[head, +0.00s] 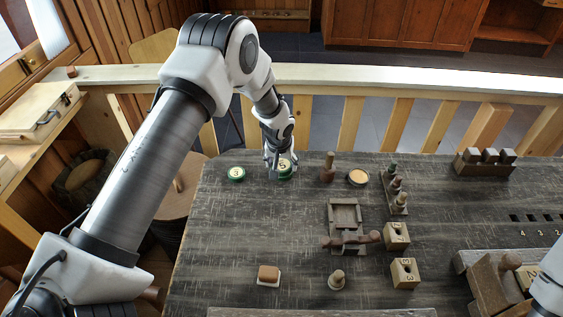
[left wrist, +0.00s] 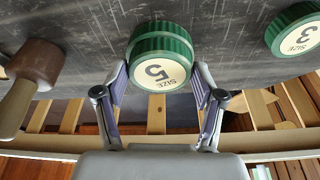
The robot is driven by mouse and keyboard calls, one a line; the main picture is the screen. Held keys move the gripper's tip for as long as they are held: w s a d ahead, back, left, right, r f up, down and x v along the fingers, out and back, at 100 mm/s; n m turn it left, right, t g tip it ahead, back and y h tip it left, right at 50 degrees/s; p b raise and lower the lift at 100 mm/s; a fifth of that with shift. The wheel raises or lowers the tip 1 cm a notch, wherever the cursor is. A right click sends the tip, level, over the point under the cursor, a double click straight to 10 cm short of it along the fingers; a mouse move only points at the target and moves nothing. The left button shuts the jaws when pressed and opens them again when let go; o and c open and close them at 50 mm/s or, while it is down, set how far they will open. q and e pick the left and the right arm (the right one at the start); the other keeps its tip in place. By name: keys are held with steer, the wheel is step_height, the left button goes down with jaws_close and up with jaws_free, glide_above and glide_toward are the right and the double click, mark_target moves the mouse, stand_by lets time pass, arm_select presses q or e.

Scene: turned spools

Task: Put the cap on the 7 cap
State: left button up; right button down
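A green cap with a pale "SIZE 5" face (head: 287,168) is at the table's back edge; it also shows in the left wrist view (left wrist: 160,70). My left gripper (head: 279,160) is at this cap. In the left wrist view, my left gripper's fingers (left wrist: 160,88) stand spread on either side of it, with no clear grip. A second green cap, marked 3 (head: 236,173), sits to its left; it is at the right in the wrist view (left wrist: 298,35). I see no cap marked 7. My right gripper is out of view; only a white part of my right arm shows.
Right of the caps are a wooden peg (head: 327,168), a round tan-topped piece (head: 358,178) and a rack of pegs (head: 397,190). A wooden frame (head: 345,213) and numbered blocks (head: 404,272) stand nearer.

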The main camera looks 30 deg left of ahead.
arm_select(q)
steer(key=shift+o, duration=1)
steer(key=shift+r, duration=0.6)
steer(key=a+b+v, duration=0.1)
steer(key=b+v, duration=0.1)
steer(key=v, duration=0.9)
steer(key=shift+d, duration=0.5)
